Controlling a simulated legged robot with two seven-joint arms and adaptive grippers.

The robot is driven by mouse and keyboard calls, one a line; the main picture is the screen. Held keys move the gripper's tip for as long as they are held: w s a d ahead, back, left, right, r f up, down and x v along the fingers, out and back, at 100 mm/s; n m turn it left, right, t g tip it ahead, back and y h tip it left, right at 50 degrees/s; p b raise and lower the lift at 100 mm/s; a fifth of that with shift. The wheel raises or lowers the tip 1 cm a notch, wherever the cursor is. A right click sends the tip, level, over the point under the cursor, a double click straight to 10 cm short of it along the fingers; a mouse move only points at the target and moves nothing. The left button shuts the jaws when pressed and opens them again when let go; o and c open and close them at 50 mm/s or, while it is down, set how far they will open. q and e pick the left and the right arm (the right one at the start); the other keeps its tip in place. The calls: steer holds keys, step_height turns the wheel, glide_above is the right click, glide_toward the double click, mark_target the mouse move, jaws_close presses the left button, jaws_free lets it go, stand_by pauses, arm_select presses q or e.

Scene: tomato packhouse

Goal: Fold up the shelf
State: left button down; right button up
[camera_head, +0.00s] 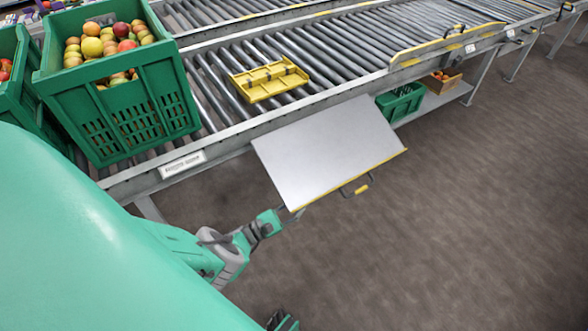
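The shelf (328,150) is a flat pale grey panel with a yellow front edge, on the near side of the roller conveyor. It sticks out from the conveyor's side rail and looks sloped. A dark handle (356,188) with a yellow piece is at its outer edge. My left gripper (277,219) is at the shelf's lower left corner, close to or under its edge. Its fingertips are small and partly hidden, so I cannot tell whether they touch the shelf or are open.
A green crate of tomatoes (118,115) stands on the conveyor at the left. A green crate (401,103) and an orange box (441,82) sit on a lower ledge. The floor at right is clear.

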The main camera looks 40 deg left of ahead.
arm_select(q)
step_height(320, 180, up, 10)
steer(key=d+n+t+y+p, duration=0.1)
steer(key=d+n+p, duration=0.1)
steer(key=n+p, duration=0.4)
steer(key=p, duration=0.3)
steer(key=shift+s+d+y+p, duration=0.3)
steer(key=shift+y+p, duration=0.1)
